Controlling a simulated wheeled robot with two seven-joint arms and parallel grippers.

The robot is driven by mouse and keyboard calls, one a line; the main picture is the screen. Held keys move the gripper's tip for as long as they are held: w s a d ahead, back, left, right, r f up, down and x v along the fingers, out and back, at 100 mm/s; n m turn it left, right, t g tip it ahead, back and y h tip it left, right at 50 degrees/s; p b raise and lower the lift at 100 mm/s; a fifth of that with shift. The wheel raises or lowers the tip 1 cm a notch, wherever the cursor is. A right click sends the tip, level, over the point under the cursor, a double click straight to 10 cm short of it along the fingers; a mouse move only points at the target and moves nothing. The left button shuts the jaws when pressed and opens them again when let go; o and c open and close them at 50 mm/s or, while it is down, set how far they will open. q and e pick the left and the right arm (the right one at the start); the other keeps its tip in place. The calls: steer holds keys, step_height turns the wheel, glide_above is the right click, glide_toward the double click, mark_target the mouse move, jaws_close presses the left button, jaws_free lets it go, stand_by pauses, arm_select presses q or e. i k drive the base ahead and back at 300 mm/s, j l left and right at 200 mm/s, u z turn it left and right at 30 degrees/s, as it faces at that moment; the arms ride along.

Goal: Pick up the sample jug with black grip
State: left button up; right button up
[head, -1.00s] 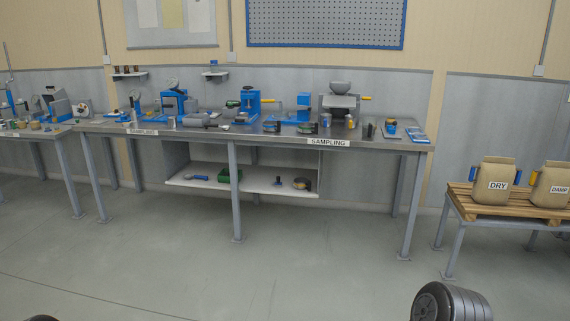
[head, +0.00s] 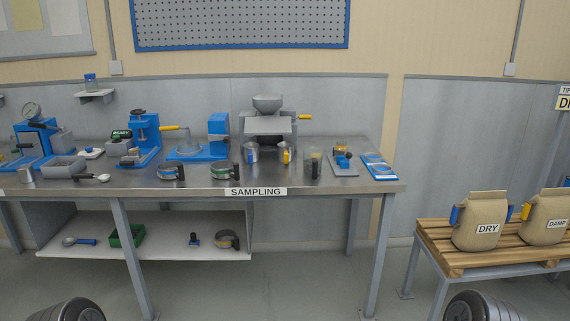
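A sample jug with black grip (head: 313,161) stands upright on the sampling bench (head: 215,189), right of the middle and near the front. Its body looks grey and see-through, and the dark grip faces me. A jug with a blue grip (head: 251,153) and a jug with a yellow grip (head: 285,155) stand to its left, below the grey hopper machine. Neither of my grippers is in view.
A grey and blue device (head: 343,162) and a blue tray (head: 378,166) lie just right of the black-grip jug. Round dishes (head: 225,172) sit to its left. A pallet stand (head: 455,254) with sacks stands right of the bench. Floor in front is clear.

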mark_target(312, 156)
steer(key=i, duration=1)
steer(key=i+j+z, duration=0.1)
steer(key=i, duration=0.95)
